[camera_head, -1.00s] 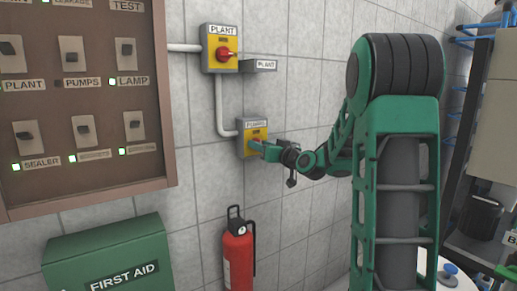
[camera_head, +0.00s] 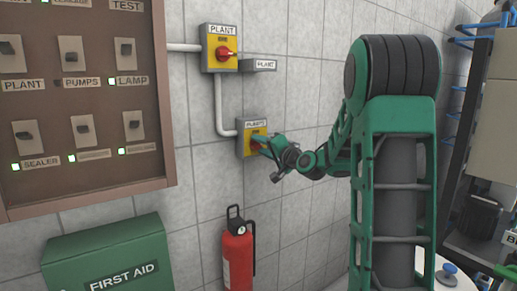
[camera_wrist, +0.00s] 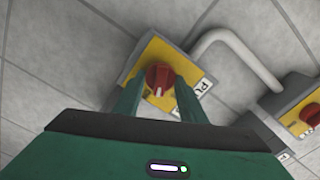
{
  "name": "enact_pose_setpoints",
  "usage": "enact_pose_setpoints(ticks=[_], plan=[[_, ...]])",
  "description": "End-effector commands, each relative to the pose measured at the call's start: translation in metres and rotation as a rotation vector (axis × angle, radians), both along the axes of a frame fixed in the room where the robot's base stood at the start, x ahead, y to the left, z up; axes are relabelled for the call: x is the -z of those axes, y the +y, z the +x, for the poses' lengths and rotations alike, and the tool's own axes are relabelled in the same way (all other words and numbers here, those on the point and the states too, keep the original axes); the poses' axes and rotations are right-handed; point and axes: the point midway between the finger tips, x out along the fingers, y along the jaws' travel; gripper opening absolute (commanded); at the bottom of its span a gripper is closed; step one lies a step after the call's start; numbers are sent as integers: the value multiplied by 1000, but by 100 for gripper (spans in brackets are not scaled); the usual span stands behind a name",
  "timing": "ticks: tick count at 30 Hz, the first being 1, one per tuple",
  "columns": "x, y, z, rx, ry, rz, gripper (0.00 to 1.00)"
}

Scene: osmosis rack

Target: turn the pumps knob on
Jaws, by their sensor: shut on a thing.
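The pumps knob is a red rotary handle (camera_wrist: 159,79) on a yellow plate of a grey wall box labelled PUMPS (camera_head: 254,124). In the wrist view my gripper (camera_wrist: 159,88) has one green finger on each side of the knob and is shut on it. In the head view my gripper (camera_head: 263,145) is at the front of the box and hides most of the knob. The wrist view is tilted, so the box looks rotated there.
A similar box labelled PLANT (camera_head: 222,47) with a red knob is above, joined by a grey conduit (camera_head: 219,105). A brown switch panel (camera_head: 85,95) is at left. A fire extinguisher (camera_head: 238,260) and green first aid box (camera_head: 108,262) are below.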

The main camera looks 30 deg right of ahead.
Motion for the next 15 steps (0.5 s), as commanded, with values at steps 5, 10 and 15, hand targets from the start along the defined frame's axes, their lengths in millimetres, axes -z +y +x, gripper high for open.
enact_pose_setpoints(ticks=[5, 10, 15], plan=[[2, -4, -1, 8, 7, 156, 15], [3, -4, -1, 8, 11, 287, 15], [4, -5, -1, 8, 15, 387, 15]])
